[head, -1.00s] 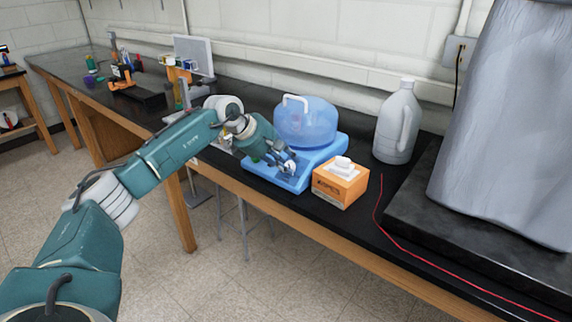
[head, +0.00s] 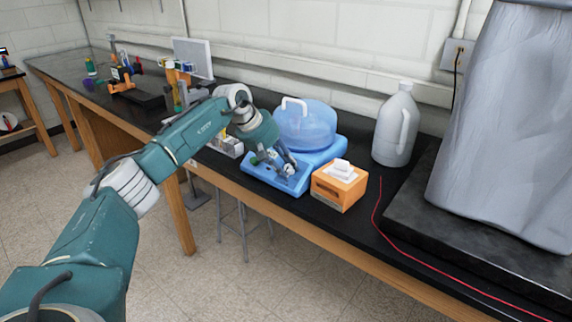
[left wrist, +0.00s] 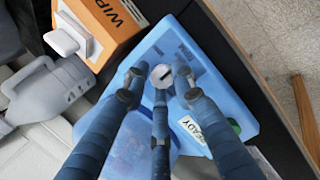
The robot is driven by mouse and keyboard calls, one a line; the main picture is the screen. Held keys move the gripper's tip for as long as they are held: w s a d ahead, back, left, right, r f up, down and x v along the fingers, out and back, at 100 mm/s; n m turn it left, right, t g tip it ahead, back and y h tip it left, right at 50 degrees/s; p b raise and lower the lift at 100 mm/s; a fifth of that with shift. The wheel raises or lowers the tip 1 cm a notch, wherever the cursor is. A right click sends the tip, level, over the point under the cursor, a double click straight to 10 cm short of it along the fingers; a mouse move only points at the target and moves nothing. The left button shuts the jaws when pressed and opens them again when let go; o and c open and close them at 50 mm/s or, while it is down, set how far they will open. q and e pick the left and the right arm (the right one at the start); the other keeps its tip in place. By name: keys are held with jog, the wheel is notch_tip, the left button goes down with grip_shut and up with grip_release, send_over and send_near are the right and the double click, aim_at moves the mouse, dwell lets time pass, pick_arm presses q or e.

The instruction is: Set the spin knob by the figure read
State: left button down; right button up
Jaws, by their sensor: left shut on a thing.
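The blue spinning machine (head: 262,180) stands on the black bench, with a domed blue see-through lid (head: 306,125) behind its front panel. My left gripper (head: 280,168) reaches down to the panel. In the left wrist view its fingers (left wrist: 160,85) close around a round pale knob (left wrist: 162,75) with a dark pointer line. The gripper is shut on the knob. In that view a white label reading "READY" (left wrist: 194,130) and a green part (left wrist: 234,126) show on the machine. The head view hides the knob behind the fingers. My right gripper is out of view.
An orange wipes box (head: 338,187) stands close to the right of the machine. A grey jug (head: 397,128) stands behind it. A red cord (head: 410,246) runs along the bench, beside a dark slab (head: 455,225). Small tools stand at the far left.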

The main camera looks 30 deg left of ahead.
pick_arm(q)
jog(key=shift+s+d+f+m, duration=0.15)
jog(key=shift+d+f+m, duration=0.1)
jog(key=shift+f+m, duration=0.05)
jog(key=c, duration=1.5)
grip_release()
jog(key=shift+r, duration=0.15)
jog(key=shift+a+r, duration=0.2)
jog(key=shift+r, duration=0.1)
jog(key=v, duration=1.1)
jog(key=shift+s+d+r, duration=0.1)
jog(key=shift+d+r, duration=0.05)
jog(key=shift+r, duration=0.1)
